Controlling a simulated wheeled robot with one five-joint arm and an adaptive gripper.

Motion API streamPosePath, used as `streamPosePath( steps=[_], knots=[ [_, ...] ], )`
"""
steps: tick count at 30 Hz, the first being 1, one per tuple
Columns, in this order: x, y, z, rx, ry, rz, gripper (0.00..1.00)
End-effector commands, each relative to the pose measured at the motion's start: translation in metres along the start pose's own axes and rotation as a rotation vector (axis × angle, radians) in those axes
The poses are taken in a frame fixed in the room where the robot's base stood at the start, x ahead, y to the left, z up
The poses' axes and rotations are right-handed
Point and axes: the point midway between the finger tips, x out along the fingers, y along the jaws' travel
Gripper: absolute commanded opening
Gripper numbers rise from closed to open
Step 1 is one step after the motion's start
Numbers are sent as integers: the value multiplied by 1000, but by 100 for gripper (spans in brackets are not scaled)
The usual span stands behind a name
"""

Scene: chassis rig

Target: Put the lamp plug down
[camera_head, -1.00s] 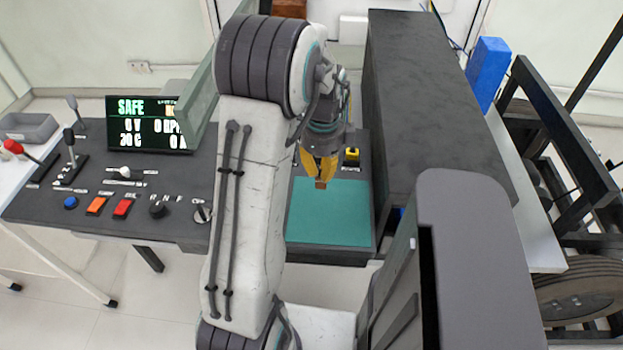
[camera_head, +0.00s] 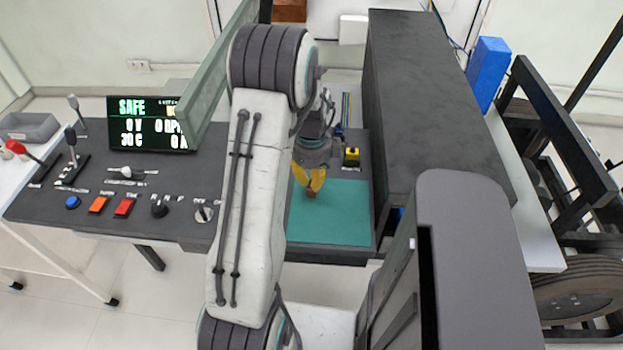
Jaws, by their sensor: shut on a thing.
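My gripper (camera_head: 310,184), with its yellow fingers, points down over the teal mat (camera_head: 345,220), near the mat's back left part. It is shut on a small brown piece, the lamp plug (camera_head: 312,194), which shows only a little below the fingertips. The rest of the plug is hidden by the fingers. The plug is close to the mat's surface, but I cannot tell whether it touches it.
A yellow box with a black top (camera_head: 352,157) stands just behind the mat. A tall dark cabinet (camera_head: 430,90) borders it on the right. The control panel (camera_head: 110,200) with levers and buttons lies left. The front of the mat is clear.

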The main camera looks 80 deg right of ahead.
Motion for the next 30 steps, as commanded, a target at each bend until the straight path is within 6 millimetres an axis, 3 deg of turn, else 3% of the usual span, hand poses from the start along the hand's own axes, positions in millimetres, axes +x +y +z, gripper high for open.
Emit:
streamPosePath(
  steps=[8, 9, 15, 24, 30],
  knots=[
    [4, 0, 0, 0, 0, 0, 0],
    [3, 0, 0, 0, 0, 0, 14],
    [3, 0, 0, 0, 0, 0, 31],
    [0, 0, 0, 0, 0, 0, 31],
    [-18, -1, 0, 0, -1, -4, 31]
  ],
)
